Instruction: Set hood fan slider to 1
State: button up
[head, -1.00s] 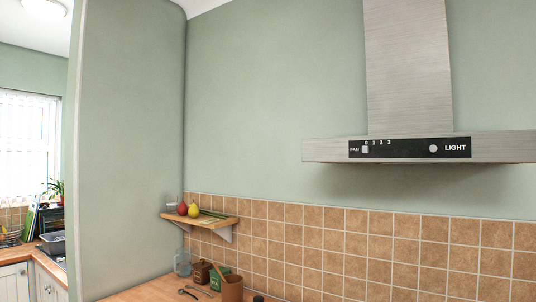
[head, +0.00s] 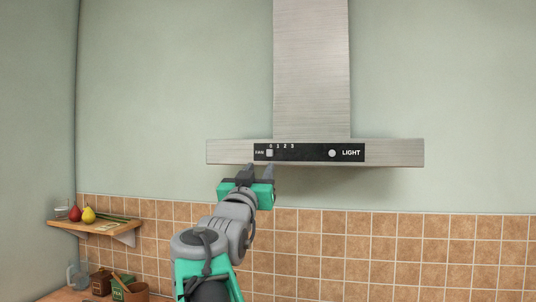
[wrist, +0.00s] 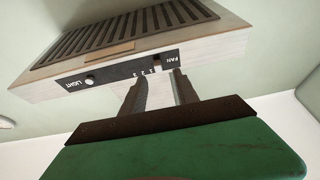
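The hood (head: 390,153) has a black control panel (head: 305,153) on its front edge. The light fan slider knob (head: 269,153) sits at the left end of its track, under the 0, with 1, 2 and 3 to its right. My gripper (head: 259,172) is open and empty, just below the panel's left end in the head view. I cannot tell whether the fingers touch the panel.
A round light button (head: 332,153) is on the panel's right part. A small wooden shelf (head: 90,228) with fruit is at the lower left, above jars (head: 122,288) on the counter. The wall beside the hood is clear.

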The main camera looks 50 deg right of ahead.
aim_at(269, 154)
jog(key=p+x, duration=0.1)
jog(key=x, duration=0.1)
jog(key=p+x, duration=0.1)
jog(key=x, duration=0.1)
jog(key=p+x, duration=0.1)
jog(key=x, duration=0.2)
jog(key=shift+s+r+p, duration=0.3)
jog(key=shift+r+p, duration=0.1)
jog(key=shift+w+d, duration=0.2)
jog(key=shift+d, duration=0.25)
jog(key=shift+c, duration=0.6)
grip_shut()
